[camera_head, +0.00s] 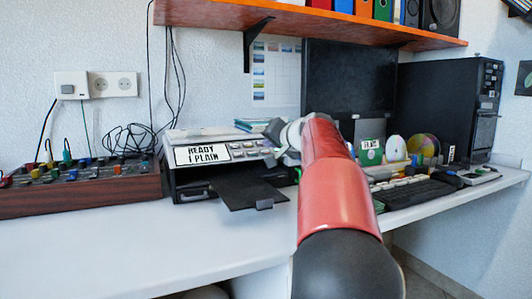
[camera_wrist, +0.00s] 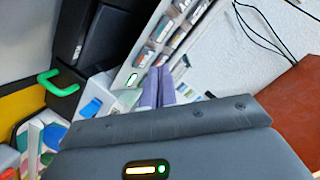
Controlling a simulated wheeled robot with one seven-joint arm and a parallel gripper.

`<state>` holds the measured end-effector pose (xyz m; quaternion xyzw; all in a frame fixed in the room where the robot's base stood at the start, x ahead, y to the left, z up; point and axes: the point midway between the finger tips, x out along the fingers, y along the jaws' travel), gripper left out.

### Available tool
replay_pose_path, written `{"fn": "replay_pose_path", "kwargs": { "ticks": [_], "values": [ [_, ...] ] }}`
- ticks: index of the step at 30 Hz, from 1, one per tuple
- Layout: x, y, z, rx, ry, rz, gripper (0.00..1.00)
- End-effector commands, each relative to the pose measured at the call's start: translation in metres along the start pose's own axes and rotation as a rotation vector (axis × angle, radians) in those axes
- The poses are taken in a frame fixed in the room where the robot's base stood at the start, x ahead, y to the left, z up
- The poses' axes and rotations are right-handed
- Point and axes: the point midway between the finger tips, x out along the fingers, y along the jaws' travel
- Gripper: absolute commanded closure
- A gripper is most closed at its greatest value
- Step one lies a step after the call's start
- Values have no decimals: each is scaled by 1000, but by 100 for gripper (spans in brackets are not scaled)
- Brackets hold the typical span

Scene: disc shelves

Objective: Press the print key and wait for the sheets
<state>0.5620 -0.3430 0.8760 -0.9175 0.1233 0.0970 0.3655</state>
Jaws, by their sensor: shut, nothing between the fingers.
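The printer (camera_head: 190,187) stands on the white desk with a pale sloping front panel. Its display (camera_head: 203,154) reads "READY 1 PLAIN", and several small keys (camera_head: 249,149) sit to the right of the display. The dark output tray (camera_head: 247,193) sticks out in front and shows no sheets on it. My gripper (camera_head: 275,146) is at the right end of the panel, partly hidden by my arm. In the wrist view, the shut, empty fingers (camera_wrist: 161,84) are close to the key panel (camera_wrist: 152,37). A key with a green mark (camera_wrist: 131,80) is left of them. I cannot tell whether they touch a key.
A wooden box with coloured knobs (camera_head: 80,185) stands left of the printer. Discs (camera_head: 396,148), a keyboard (camera_head: 412,192) and a black computer tower (camera_head: 450,108) are to the right. An orange shelf (camera_head: 310,22) hangs above. The desk front left is clear.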

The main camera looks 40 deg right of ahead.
Motion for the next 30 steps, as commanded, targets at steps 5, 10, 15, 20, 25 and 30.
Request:
{"fn": "replay_pose_path", "kwargs": {
  "ticks": [5, 10, 15, 20, 25, 30],
  "values": [
    [0, 0, 0, 0, 0, 0, 100],
    [2, 2, 2, 0, 0, 0, 100],
    [6, 5, 5, 0, -1, 0, 100],
    [6, 4, 4, 0, 0, 0, 100],
    [6, 4, 4, 0, 0, 0, 100],
    [7, 5, 5, 0, 0, 0, 100]
  ]
}}
